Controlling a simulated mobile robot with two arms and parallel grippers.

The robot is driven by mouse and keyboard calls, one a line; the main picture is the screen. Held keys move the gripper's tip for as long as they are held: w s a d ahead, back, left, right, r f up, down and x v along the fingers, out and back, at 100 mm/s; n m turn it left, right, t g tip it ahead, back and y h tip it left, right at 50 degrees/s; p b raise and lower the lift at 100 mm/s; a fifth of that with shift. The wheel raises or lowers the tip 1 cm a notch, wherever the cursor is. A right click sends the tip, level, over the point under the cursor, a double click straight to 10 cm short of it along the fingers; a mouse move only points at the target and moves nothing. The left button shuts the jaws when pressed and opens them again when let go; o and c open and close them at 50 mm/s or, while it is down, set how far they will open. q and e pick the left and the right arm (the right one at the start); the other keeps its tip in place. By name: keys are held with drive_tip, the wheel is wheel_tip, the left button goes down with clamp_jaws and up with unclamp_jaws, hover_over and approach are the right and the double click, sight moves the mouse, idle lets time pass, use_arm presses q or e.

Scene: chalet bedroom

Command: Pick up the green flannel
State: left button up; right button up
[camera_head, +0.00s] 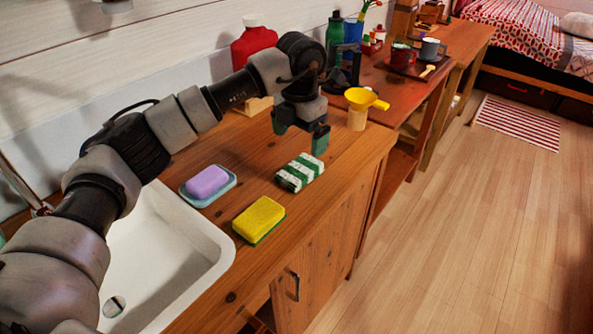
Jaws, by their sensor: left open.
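The green flannel (300,172) is a small folded cloth with green and white stripes. It lies on the wooden counter beyond the yellow sponge and right of the soap. My left gripper (301,133) hangs above the counter just beyond the flannel, fingers pointing down. Its two green-tipped fingers are apart with nothing seen between them. It does not appear to touch the flannel. My right gripper is not in view.
A yellow sponge (259,219), purple soap (207,182) on a blue dish, and a white sink (170,262) are nearer.

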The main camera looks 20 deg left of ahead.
sight(300, 167)
use_arm(q)
wheel_tip(300, 167, down, 3)
drive_tip(key=shift+a, duration=0.1)
drive_tip(key=shift+f, duration=0.6)
wheel_tip(300, 167, down, 4)
drive_tip(key=shift+r, duration=0.2)
drive_tip(key=shift+f, duration=0.45)
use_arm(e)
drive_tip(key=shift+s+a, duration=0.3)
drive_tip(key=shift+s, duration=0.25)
use_arm(q)
drive_tip(key=shift+c, duration=0.5)
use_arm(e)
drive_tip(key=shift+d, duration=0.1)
use_arm(q)
drive_tip(key=c, duration=0.9)
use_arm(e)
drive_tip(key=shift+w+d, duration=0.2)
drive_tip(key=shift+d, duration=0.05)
use_arm(q)
drive_tip(key=shift+r, duration=0.15)
